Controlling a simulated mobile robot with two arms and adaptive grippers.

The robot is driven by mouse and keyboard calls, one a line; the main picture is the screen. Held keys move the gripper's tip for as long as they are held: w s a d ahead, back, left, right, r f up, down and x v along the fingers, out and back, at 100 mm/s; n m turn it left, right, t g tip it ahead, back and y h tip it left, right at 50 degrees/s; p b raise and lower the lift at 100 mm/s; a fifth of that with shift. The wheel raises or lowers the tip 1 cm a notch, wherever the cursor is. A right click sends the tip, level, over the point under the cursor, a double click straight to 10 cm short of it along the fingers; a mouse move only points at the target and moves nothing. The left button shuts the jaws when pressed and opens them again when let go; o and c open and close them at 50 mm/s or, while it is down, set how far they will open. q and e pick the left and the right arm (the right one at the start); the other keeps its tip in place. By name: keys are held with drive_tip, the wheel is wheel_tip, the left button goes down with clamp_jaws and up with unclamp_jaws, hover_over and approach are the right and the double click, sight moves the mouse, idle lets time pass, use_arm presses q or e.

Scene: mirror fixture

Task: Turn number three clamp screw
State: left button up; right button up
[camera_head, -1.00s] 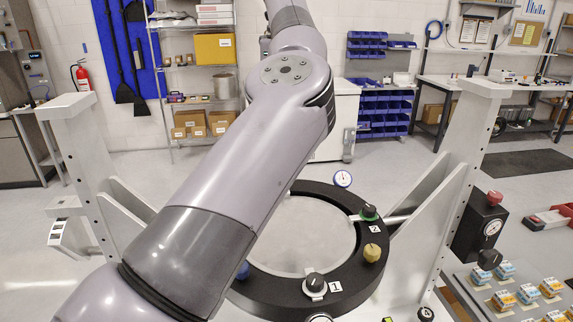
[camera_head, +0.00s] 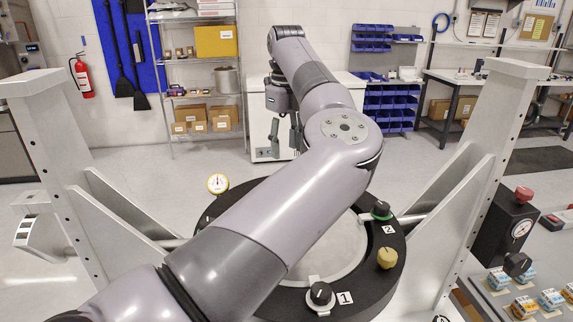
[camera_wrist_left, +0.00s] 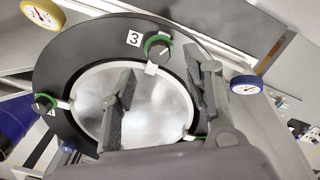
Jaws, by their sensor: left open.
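The number three clamp screw (camera_wrist_left: 157,46) is a black knob with a green collar, on the black ring (camera_wrist_left: 70,52) beside a white "3" label (camera_wrist_left: 134,39). It shows in the wrist view; in the head view my left arm hides that part of the ring. My left gripper (camera_wrist_left: 164,78) is open and empty, with one finger on each side of the knob's column in the picture. Its fingertips appear apart from the knob. In the head view the left gripper (camera_head: 285,138) hangs beyond the ring. My right gripper is not in view.
Screws one (camera_head: 320,293) and two (camera_head: 381,209) and a yellow knob (camera_head: 387,258) sit on the ring. A yellow-rimmed gauge (camera_wrist_left: 42,14) and a blue-rimmed gauge (camera_wrist_left: 246,85) flank it. White uprights (camera_head: 490,150) stand on both sides.

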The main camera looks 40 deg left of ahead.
use_arm(q)
wheel_tip(320, 180, down, 4)
drive_tip(key=shift+s+f+p, duration=0.1)
drive_tip(key=shift+f+p, duration=0.05)
drive_tip(key=shift+p, duration=0.35)
drive_tip(key=shift+f, duration=0.7)
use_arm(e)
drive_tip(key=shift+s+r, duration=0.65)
use_arm(q)
drive_tip(key=shift+c, duration=0.3)
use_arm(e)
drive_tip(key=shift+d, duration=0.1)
use_arm(q)
clamp_jaws()
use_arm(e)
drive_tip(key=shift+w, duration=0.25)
